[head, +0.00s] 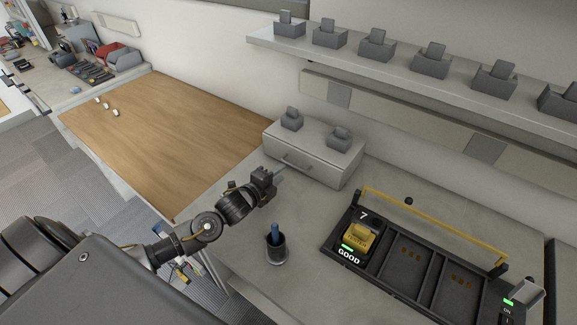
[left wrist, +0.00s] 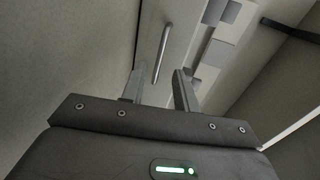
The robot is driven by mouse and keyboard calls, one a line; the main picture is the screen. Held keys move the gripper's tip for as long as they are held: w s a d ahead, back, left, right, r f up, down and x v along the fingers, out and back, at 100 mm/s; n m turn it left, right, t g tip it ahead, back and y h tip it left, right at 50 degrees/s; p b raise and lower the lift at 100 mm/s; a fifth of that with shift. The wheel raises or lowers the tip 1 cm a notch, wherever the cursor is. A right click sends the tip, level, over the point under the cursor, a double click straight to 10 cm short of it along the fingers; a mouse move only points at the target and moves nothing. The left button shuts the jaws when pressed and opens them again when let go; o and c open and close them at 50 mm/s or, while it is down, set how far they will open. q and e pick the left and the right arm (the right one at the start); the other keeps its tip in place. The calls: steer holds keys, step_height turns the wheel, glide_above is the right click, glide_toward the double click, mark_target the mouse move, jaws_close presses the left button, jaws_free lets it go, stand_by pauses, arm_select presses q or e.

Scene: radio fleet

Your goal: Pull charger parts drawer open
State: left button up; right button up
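The charger parts drawer (head: 307,167) is a pale grey box-shaped unit at the back of the counter, against the wall. Its front looks shut. A thin metal bar handle (head: 297,165) runs across the front; it also shows in the left wrist view (left wrist: 164,45). My left gripper (head: 279,173) is just in front of the drawer, near the handle's left end. In the left wrist view its two fingers (left wrist: 159,75) are apart, with the handle lined up between them. I cannot tell whether they touch it. My right gripper is out of view.
Two small dark holders (head: 291,121) (head: 338,139) sit on top of the drawer unit. A dark cup (head: 275,248) with a blue item stands in front. A black charger tray (head: 400,268) holding a yellow radio (head: 358,239) lies right. A wooden surface (head: 160,130) is left.

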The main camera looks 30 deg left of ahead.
arm_select(q)
steer(key=x, duration=0.6)
steer(key=shift+p, duration=0.3)
jaws_close()
